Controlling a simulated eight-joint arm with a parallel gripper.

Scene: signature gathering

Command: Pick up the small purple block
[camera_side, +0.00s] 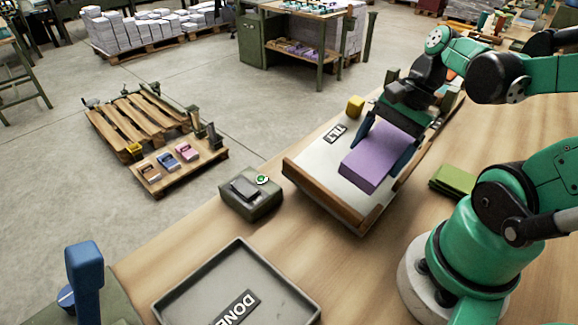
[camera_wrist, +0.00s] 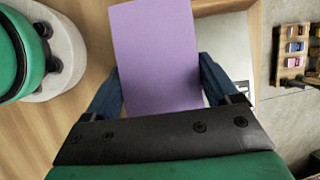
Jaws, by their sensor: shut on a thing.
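A flat purple block (camera_side: 376,160) is held over the tilted grey tray labelled TILT (camera_side: 318,172). It fills the upper middle of the wrist view (camera_wrist: 155,50). My gripper (camera_side: 379,152) is shut on it, with one dark blue finger against each long side; both fingers also show in the wrist view (camera_wrist: 161,78). The block's near end sticks out past the fingers. Its underside is hidden, so I cannot tell whether it touches the tray.
Dark green pads (camera_side: 453,180) lie to the right. Bare wooden table (camera_side: 340,255) lies in front.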

